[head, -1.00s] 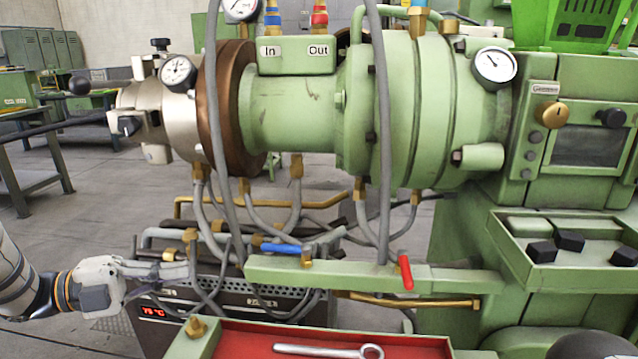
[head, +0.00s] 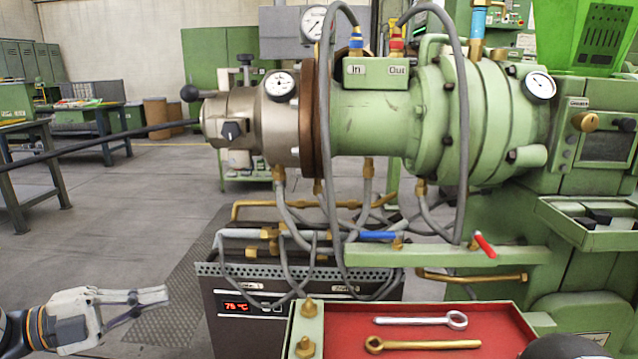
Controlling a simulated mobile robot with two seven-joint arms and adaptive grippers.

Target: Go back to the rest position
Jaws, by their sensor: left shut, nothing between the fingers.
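My left gripper (head: 150,297) is at the lower left of the head view. Its fingers point right and are shut with nothing between them. It is over the floor, left of the dark temperature unit (head: 238,318) with the red 75 °C display, and looks apart from it. My right gripper is not in view. The green extruder (head: 375,120) spans the middle and right, with a grey metal end and a brown flange on its left.
A red-lined tray (head: 350,343) at the bottom holds a silver wrench (head: 420,320) and a brass wrench (head: 420,344). A blue-handled valve (head: 378,236) and a red-handled valve (head: 484,245) sit below the extruder. Open floor (head: 125,230) lies at left.

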